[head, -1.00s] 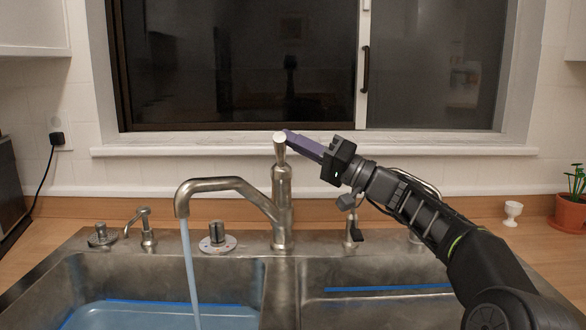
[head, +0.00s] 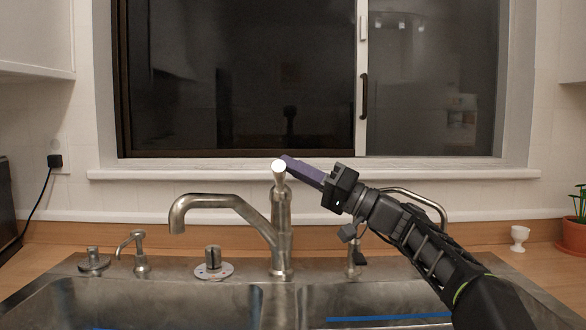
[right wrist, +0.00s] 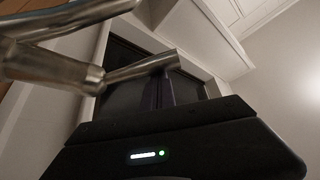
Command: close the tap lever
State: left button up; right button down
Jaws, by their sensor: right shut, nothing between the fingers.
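The metal tap (head: 281,225) stands behind the double sink, with its spout (head: 205,200) reaching to the left. No water runs from the spout. The tap lever (head: 279,172) is on top of the tap body, its round end facing me. My right gripper (head: 286,161) is shut and empty, its purple fingers at the right side and back of the lever's end. In the right wrist view the lever (right wrist: 140,70) crosses in front of the purple fingers (right wrist: 160,92); whether they touch cannot be told. My left gripper is not in view.
The window sill (head: 230,171) runs close behind the tap. A soap dispenser (head: 139,252) and a round knob (head: 213,263) stand left of it. A white egg cup (head: 519,238) and a potted plant (head: 576,230) are at the far right.

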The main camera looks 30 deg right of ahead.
notch_tip(320, 180, up, 10)
jog(key=p, duration=0.4)
jog(key=shift+f, duration=0.1)
dwell(0.5)
